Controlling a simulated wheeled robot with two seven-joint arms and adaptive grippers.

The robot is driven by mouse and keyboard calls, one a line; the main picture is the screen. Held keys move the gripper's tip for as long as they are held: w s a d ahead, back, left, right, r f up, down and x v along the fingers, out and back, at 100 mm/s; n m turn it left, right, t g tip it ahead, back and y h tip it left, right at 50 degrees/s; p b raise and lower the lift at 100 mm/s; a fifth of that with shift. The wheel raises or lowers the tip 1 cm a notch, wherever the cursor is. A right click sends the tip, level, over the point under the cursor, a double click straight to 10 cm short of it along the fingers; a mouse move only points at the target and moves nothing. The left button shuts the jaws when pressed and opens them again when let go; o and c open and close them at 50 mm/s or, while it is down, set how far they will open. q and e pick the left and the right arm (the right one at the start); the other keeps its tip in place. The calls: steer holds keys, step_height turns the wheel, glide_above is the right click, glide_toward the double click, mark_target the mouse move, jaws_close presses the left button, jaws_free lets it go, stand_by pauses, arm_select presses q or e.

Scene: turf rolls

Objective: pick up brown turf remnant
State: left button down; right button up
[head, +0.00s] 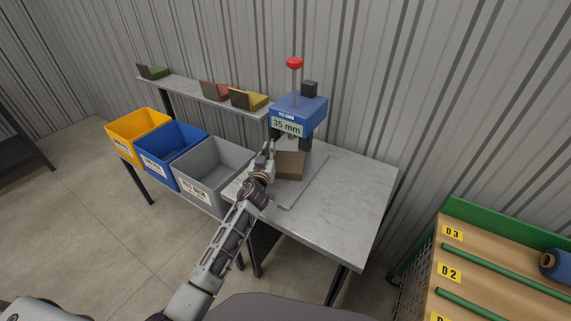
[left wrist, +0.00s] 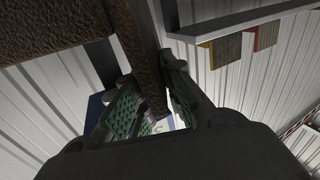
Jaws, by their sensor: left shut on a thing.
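A brown turf remnant (head: 290,165) shows in the head view as a block at the work table's press end, just right of my left gripper (head: 265,161). In the left wrist view, a rough brown strip (left wrist: 147,55) runs between the green-padded fingers of my left gripper (left wrist: 152,100), which are shut on it. Another brown textured part (left wrist: 50,30) fills the upper left of that view; I cannot tell whether it is the same piece. Whether the remnant touches the table is unclear. My right gripper is not in view.
The grey table (head: 345,205) has free room at right. A blue press (head: 298,112) marked "35 mm" stands behind. Yellow (head: 138,127), blue (head: 172,150) and grey (head: 212,168) bins stand left. A shelf (head: 195,92) holds samples. A roll rack (head: 505,260) stands at right.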

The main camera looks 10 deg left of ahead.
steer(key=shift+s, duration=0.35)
arm_select(q)
steer(key=shift+r, duration=0.1)
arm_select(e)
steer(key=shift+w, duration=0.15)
arm_select(q)
steer(key=shift+r, duration=0.65)
step_height(320, 180, up, 2)
steer(key=shift+r+p, duration=0.1)
steer(key=shift+p, duration=0.3)
steer(key=shift+s, duration=0.55)
steer(key=s+b, duration=0.1)
steer(key=s, duration=1.5)
steer(key=shift+s+d, duration=0.4)
steer(key=shift+d, duration=0.05)
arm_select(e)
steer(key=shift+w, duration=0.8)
